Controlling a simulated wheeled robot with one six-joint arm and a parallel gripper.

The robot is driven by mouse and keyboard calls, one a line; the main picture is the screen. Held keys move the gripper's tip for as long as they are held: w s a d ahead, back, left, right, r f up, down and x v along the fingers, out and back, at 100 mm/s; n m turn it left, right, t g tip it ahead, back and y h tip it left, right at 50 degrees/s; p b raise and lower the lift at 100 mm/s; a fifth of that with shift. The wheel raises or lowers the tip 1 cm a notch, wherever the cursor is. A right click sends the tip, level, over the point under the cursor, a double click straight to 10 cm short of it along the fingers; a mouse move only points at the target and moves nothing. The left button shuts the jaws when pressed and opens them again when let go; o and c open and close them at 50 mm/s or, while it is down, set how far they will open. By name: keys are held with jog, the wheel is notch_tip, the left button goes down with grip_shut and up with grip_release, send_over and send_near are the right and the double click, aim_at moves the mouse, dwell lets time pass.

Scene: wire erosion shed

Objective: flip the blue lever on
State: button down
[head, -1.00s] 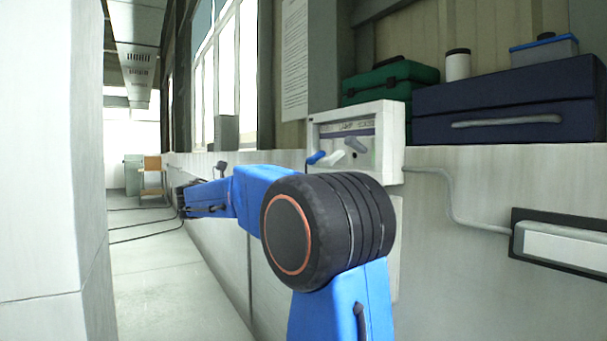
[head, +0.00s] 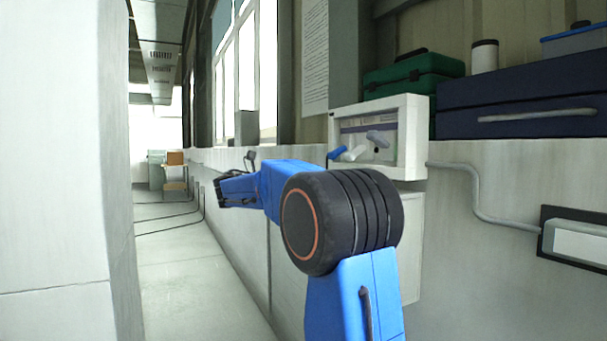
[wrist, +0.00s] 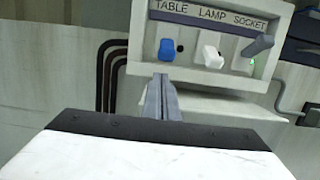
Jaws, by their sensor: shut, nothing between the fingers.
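The blue lever (wrist: 167,50) is the leftmost of three levers on a white panel labelled TABLE LAMP SOCKET, in the wrist view. It also shows in the head view (head: 337,152), sticking out from the panel front. My gripper (wrist: 161,80) is shut and empty, with its fingertips just below the blue lever in the wrist picture. In the head view my gripper's fingers are not clear; my arm reaches left of the panel.
A white lever (wrist: 208,50) stands in the middle and a grey lever (wrist: 257,46) at the right, beside a small green light (wrist: 252,61). Dark cables (wrist: 112,70) run left of the panel. A green case (head: 412,78) and navy case (head: 520,104) rest on the ledge.

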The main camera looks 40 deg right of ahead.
aim_at(337, 153)
jog(key=shift+x, duration=2.8)
jog(key=shift+r, duration=0.1)
